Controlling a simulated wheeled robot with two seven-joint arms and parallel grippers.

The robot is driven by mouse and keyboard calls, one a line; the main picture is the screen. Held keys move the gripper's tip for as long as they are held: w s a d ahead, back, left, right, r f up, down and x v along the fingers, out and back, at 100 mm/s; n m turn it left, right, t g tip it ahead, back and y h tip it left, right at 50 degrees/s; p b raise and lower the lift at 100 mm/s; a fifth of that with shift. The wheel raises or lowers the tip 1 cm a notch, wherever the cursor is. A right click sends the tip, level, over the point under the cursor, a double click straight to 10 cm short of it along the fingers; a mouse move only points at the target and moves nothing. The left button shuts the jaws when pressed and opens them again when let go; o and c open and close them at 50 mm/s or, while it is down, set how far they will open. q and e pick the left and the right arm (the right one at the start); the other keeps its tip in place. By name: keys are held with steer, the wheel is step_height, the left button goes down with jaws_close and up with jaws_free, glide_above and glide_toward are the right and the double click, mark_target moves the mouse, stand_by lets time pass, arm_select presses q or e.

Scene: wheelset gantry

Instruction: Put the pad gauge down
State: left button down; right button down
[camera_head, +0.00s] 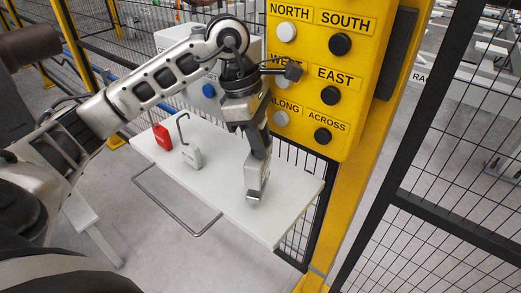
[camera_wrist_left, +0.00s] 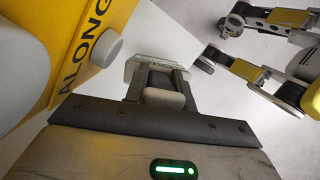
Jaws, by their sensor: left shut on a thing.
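My left gripper (camera_head: 257,173) points down over the right half of a white shelf (camera_head: 222,190). It is shut on the pad gauge (camera_head: 253,196), a small pale grey piece mostly hidden by the fingers. In the left wrist view, the gauge (camera_wrist_left: 156,64) shows as a light plate with dark lettering between the fingertips of the gripper (camera_wrist_left: 162,82). The gauge is low over the shelf; I cannot tell whether it touches it. My right gripper is not in view.
A red block (camera_head: 162,138) and a grey piece with a bent rod (camera_head: 191,156) occupy the shelf's left part. A yellow button panel (camera_head: 308,75) stands close behind my gripper. A bent bar (camera_head: 178,212) runs along the shelf front. The shelf's right end is clear.

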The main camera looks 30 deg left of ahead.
arm_select(q)
steer(key=shift+f, duration=1.6)
steer(key=shift+f, duration=0.15)
steer(key=c, duration=1.2)
jaws_free()
steer(key=shift+o, duration=0.2)
steer(key=shift+r+p, duration=0.25)
steer(key=shift+p, duration=0.1)
steer(key=v, duration=1.2)
steer(key=shift+f, duration=0.1)
